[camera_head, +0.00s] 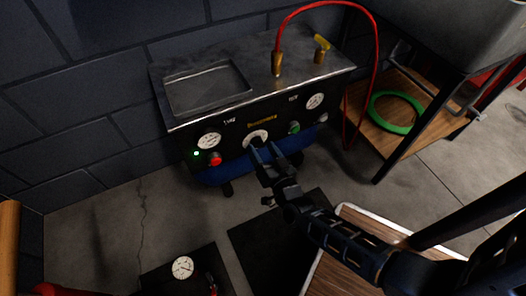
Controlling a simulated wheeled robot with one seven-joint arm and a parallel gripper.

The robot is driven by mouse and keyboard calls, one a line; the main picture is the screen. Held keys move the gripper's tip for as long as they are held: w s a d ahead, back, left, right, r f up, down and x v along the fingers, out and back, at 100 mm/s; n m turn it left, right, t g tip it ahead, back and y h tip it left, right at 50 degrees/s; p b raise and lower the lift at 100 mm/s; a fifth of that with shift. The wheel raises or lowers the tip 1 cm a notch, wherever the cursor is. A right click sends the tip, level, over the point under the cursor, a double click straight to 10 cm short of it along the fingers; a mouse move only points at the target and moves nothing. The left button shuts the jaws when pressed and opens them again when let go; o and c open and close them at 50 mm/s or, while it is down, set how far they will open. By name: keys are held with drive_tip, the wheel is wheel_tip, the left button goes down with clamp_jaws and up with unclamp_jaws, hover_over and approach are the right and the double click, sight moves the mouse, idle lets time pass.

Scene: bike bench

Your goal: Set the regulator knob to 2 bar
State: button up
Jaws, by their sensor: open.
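The regulator knob (256,136) is at the middle of the compressor's black front panel, with a pale dial ring around it. My gripper (265,151) is open, with its fingertips right at the knob and covering its lower part. I cannot tell whether the fingers touch the knob, and its setting is too small to read. The compressor (180,121) stands against the wall, with a left gauge (209,140) and a right gauge (314,101) on its panel.
A red button (215,159) and a green button (294,128) flank the knob. A red hose (377,60) arches from the compressor top. A wooden shelf with a green ring (373,98) stands at right. A floor gauge (182,268) lies lower left.

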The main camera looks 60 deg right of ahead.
drive_tip(key=c, duration=1.1)
drive_tip(key=shift+o, duration=0.2)
drive_tip(key=shift+m, duration=0.3)
